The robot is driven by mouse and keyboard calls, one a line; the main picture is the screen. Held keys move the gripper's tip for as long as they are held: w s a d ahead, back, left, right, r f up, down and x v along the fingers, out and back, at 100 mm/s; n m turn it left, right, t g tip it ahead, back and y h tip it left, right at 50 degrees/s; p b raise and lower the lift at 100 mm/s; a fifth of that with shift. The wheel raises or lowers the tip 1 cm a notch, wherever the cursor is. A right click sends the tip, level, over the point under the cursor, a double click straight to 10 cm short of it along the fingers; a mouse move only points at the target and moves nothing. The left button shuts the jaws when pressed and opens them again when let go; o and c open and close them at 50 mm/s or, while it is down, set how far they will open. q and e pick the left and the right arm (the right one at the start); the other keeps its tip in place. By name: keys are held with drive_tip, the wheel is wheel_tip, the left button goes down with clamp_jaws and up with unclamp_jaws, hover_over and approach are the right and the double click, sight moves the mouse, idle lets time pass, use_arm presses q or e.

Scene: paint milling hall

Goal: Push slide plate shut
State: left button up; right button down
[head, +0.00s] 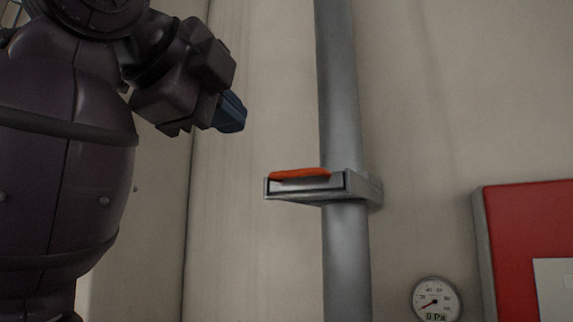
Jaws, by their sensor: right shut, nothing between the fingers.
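The slide plate housing (363,187) is a grey metal frame around a vertical grey pipe (345,262) in the middle of the head view. It reaches out to the left of the pipe. An orange handle (300,174) lies along the top of the front end of the slide plate (307,186). How far the plate is drawn out I cannot tell. My right gripper (232,111) is up and to the left of the handle, clear of it, with dark blue fingers shut and empty. My left gripper is not in view.
A round pressure gauge (435,300) is at the lower right. A red panel (523,228) with a grey edge and a pale sheet (555,288) is beside it. The pale wall (455,95) is bare at the upper right. Dark bulky forms cover the left side.

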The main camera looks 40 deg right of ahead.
sight(294, 171)
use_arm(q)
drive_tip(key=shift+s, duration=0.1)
use_arm(e)
drive_tip(key=p+x, duration=0.2)
drive_tip(key=x, duration=1)
drive_tip(key=shift+w+d+f+p, duration=0.1)
drive_tip(key=shift+d+p, duration=0.1)
drive_tip(key=shift+p, duration=0.15)
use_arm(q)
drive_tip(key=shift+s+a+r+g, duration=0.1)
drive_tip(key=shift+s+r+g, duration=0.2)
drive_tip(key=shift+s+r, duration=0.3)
use_arm(e)
drive_tip(key=shift+x, duration=0.75)
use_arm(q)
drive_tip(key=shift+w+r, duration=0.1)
